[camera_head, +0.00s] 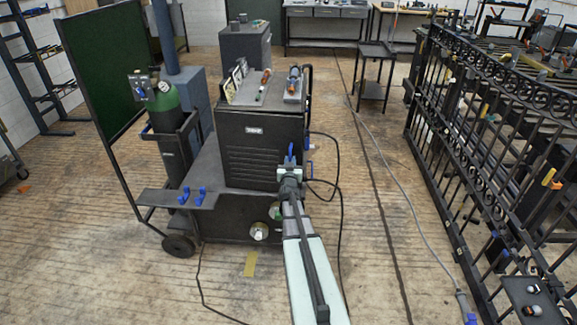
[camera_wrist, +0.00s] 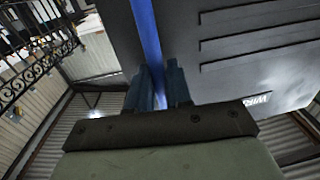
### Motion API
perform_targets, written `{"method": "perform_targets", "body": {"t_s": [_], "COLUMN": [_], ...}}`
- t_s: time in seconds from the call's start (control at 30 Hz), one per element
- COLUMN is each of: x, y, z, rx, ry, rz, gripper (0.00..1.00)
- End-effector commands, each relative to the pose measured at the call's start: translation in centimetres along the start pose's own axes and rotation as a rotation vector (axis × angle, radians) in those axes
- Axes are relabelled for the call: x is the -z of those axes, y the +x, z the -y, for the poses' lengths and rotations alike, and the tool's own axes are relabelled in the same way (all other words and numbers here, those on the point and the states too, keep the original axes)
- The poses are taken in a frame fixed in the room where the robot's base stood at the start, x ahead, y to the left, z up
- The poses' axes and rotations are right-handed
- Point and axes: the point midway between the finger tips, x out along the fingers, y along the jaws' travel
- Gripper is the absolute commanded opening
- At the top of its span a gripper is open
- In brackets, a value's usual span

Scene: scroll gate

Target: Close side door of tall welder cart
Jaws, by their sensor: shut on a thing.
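The tall welder cart (camera_head: 222,176) stands left of centre in the head view, with a dark louvered side panel (camera_head: 255,152) carrying a small white label. The same louvered panel (camera_wrist: 250,50) fills the right of the wrist view. A blue bar (camera_wrist: 146,35) runs along the panel's edge. My gripper (camera_wrist: 160,88) has its two fingers on either side of this bar and is shut on it. In the head view my gripper (camera_head: 290,168) is at the panel's right edge, with a bit of blue showing above it. The head view does not make clear how far the door stands from the cart body.
A green gas cylinder (camera_head: 164,125) stands on the cart's left, by a dark green screen (camera_head: 100,65). Black cables lie on the floor right of the cart. An ornate iron gate (camera_head: 490,130) stands at the right. The floor between (camera_head: 370,170) is mostly clear.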

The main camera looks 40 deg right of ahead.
Motion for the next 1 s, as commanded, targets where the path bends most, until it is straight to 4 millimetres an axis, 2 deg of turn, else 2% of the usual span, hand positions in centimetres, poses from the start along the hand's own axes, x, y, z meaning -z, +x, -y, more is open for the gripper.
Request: {"method": "perform_targets", "body": {"t_s": [0.03, 0.13, 0.43, 0.47, 0.6, 1.0], "x": [-0.1, -0.1, 0.0, 0.0, 0.0, 0.0], "y": [1.5, 2.9, 3.2, 3.2, 3.1, 2.3], "z": [-0.3, -0.6, -0.7, -0.7, -0.7, -0.7], "rx": [-0.002, -0.001, -0.001, -0.002, -0.001, 0.0], "ry": [0.0, 0.001, 0.0, 0.0, 0.0, 0.0], "rz": [-0.001, -0.001, -0.003, -0.003, -0.002, -0.001], "gripper": [0.0, 0.0, 0.0, 0.22, 0.34, 0.34]}}
